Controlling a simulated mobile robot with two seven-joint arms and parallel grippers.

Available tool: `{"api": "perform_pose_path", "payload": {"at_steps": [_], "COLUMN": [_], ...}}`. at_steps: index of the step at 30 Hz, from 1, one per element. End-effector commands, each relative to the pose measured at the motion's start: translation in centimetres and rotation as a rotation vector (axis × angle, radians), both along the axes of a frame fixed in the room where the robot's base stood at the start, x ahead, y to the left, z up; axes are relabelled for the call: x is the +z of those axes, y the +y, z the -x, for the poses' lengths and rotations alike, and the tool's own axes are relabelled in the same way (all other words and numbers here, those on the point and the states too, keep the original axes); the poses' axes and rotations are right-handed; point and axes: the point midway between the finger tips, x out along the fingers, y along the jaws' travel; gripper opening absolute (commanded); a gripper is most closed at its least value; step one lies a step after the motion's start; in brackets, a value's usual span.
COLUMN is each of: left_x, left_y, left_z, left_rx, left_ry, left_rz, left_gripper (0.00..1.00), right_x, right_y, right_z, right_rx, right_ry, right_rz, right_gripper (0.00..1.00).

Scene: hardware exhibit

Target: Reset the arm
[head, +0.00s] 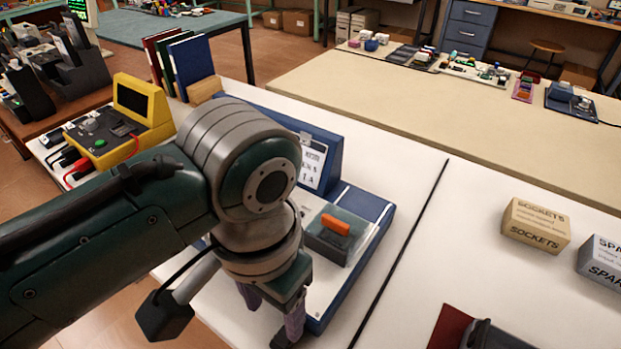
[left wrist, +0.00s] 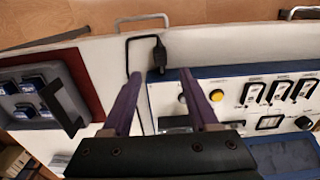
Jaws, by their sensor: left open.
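My left arm comes in from the left of the head view and hangs over the blue-edged exhibit unit (head: 365,205). My left gripper (head: 270,312) points down near the unit's front edge, its purple fingers apart, partly hidden by my wrist. In the left wrist view the gripper (left wrist: 161,76) is open with nothing between its fingers. Beyond the fingertips is the unit's white panel (left wrist: 222,84), with a yellow button (left wrist: 183,98), switches (left wrist: 281,92) and a black knob (left wrist: 303,123). A black cable plug (left wrist: 158,55) lies by its edge. My right gripper is not in view.
A grey box with an orange part (head: 335,224) sits on the unit. A yellow device (head: 115,120) and upright binders (head: 190,62) stand behind my arm. A sockets box (head: 536,225) and a dark red board (head: 447,328) are right.

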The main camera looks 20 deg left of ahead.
Motion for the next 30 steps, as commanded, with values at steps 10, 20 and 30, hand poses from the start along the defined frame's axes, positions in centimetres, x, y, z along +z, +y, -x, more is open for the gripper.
{"api": "perform_pose_path", "payload": {"at_steps": [10,20,30], "left_x": [0.4,0.7,5.0], "left_y": [0.0,-0.4,3.4], "left_z": [0.0,1.3,7.4], "left_rx": [0.000,0.002,0.111], "left_ry": [0.001,-0.015,-0.190], "left_rz": [0.000,0.044,0.133], "left_gripper": [0.60,0.60,0.60], "right_x": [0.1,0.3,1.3], "right_y": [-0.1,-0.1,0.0], "right_z": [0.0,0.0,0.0], "right_rx": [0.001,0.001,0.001], "right_ry": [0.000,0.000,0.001], "right_rz": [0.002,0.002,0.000], "right_gripper": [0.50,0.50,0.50]}}
